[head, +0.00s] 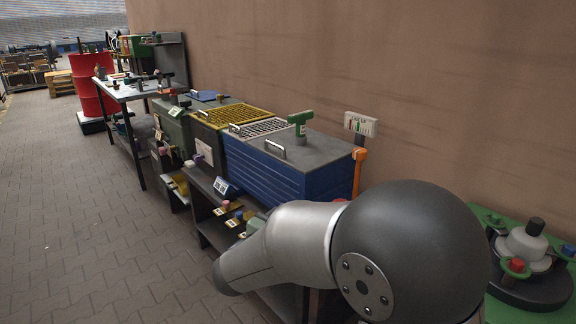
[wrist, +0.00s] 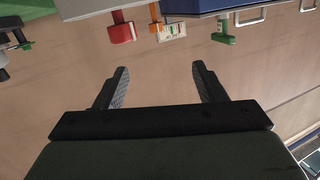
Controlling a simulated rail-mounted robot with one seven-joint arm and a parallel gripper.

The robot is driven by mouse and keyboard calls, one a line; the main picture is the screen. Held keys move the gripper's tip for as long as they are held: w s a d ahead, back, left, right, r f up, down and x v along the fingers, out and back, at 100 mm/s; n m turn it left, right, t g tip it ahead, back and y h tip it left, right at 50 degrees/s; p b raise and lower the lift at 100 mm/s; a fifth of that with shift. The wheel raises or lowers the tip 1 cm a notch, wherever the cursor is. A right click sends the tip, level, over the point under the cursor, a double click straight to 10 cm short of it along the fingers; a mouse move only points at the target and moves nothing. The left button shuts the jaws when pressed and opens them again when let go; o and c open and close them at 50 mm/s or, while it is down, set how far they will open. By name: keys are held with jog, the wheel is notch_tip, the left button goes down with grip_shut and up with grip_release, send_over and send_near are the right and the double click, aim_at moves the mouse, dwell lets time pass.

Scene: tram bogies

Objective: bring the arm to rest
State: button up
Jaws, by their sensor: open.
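My gripper (wrist: 160,85) shows in the wrist view with its two dark fingers spread apart and nothing between them. Behind the fingers is the plain brown wall. In the head view my grey arm fills the lower right, in front of the bench. My gripper itself cannot be made out in the head view.
A blue drawer cabinet (head: 290,179) stands behind my arm, with a green-handled tool (head: 300,123) on top. A white box (head: 360,124) is on the wall. A green bench (head: 505,312) is at right. A red drum (head: 92,92) stands far left. The paved floor (head: 70,210) is clear.

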notch_tip(320, 180, up, 5)
jog(key=w+n+y+p, duration=0.1)
jog(key=n+y+p, duration=0.2)
jog(key=y, duration=0.3)
jog(key=s+d+n+g+y+p, duration=0.1)
jog(key=s+d+g+p, duration=0.2)
jog(key=s, duration=0.6)
jog(key=s+d+f+n+g+y+p, duration=0.1)
jog(key=s+d+g, duration=0.4)
jog(key=s, duration=0.5)
jog(key=s+d+n+g+y+p, duration=0.1)
jog(key=s+d+n+g+p, duration=0.1)
jog(key=s+g+p, duration=0.4)
jog(key=s+d, duration=0.1)
jog(key=s, duration=0.3)
jog(key=shift+s+d+f+n, duration=0.25)
jog(key=shift+d+n, duration=0.15)
